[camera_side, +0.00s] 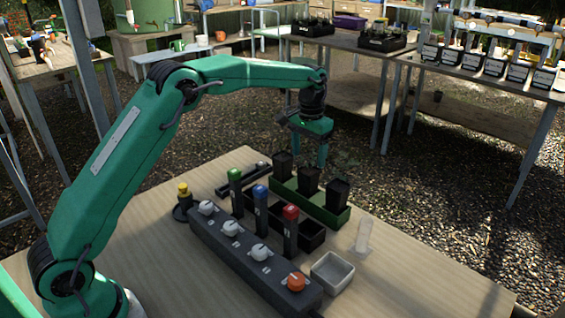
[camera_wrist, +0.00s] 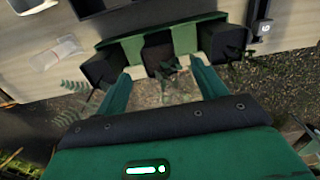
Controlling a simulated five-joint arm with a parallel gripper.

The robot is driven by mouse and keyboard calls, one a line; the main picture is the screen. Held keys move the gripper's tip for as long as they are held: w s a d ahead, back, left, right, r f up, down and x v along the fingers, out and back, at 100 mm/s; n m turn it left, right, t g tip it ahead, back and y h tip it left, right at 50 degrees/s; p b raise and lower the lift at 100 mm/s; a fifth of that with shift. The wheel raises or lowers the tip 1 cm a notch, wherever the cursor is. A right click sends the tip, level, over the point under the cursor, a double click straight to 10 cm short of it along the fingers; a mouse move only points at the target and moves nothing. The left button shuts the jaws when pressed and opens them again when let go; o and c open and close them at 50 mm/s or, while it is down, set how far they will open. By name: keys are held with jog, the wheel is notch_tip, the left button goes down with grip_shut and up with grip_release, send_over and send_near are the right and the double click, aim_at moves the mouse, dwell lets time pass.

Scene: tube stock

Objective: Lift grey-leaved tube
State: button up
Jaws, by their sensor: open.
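Three black square tubes stand in a green rack (camera_side: 332,214): left (camera_side: 283,165), middle (camera_side: 309,181) and right (camera_side: 337,193) in the side view. In the wrist view, the rack (camera_wrist: 184,38) holds a tube at left (camera_wrist: 101,71), in the middle (camera_wrist: 157,50) and at right (camera_wrist: 226,42). Thin fern-like leaves show by the wrist view's left tube, and small greyish leaves by the middle one. Which tube is the grey-leaved one is not certain. My gripper (camera_side: 321,160) is open and empty beyond the rack; in the wrist view its fingers (camera_wrist: 162,82) flank the middle tube.
A control box with knobs (camera_side: 255,262), green-, blue- and red-topped posts (camera_side: 262,210), and a black trough (camera_side: 312,238) lie on the near side of the rack. The bench's front right is clear.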

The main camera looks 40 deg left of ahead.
aim_at(309, 169)
jog(key=shift+w+f, duration=0.15)
jog(key=shift+f, duration=3.85)
jog(key=c, duration=1.2)
